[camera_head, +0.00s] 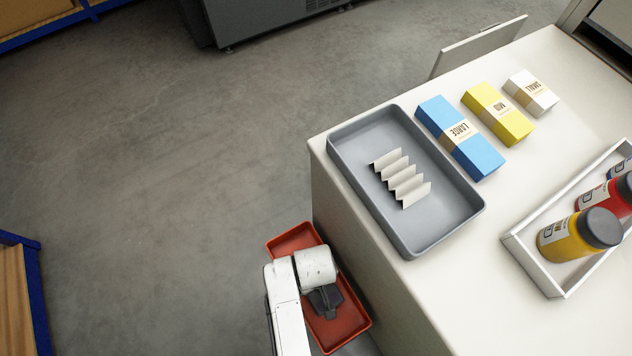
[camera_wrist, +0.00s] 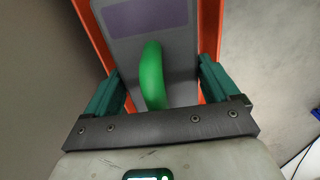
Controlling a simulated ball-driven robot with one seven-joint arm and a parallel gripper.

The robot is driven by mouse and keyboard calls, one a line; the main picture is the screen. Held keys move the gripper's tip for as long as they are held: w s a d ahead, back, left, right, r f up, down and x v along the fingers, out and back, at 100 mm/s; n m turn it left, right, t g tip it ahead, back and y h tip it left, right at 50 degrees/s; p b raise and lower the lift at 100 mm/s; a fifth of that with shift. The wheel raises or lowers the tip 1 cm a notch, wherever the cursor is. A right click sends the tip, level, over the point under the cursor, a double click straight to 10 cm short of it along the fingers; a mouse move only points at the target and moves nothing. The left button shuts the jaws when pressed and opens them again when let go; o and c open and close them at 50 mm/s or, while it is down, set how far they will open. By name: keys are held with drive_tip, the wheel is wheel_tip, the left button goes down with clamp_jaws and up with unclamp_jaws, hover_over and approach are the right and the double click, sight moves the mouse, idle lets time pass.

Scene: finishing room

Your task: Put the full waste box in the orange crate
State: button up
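In the wrist view, a grey box with a purple panel and a green handle (camera_wrist: 152,75), which looks like the waste box (camera_wrist: 183,48), lies between the orange walls of the crate (camera_wrist: 208,30). My gripper (camera_wrist: 160,88) has its two teal fingers wide apart, one on each side of the handle, with gaps to it. The head view shows the orange crate (camera_head: 292,240) low beside the table, with my white arm over it. A dark shape there is partly hidden by my arm; I cannot tell whether it is box or gripper. The box's contents are hidden.
The white table (camera_head: 410,290) stands right of the crate. On it are a grey tray (camera_head: 440,220) with a folded paper strip, blue, yellow and white boxes, and a white tray (camera_head: 535,270) of bottles. Open floor lies to the left.

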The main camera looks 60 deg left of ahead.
drive_tip(key=shift+o, duration=0.8)
wheel_tip(320, 180, up, 12)
drive_tip(key=p, duration=0.3)
drive_tip(key=shift+r, duration=0.15)
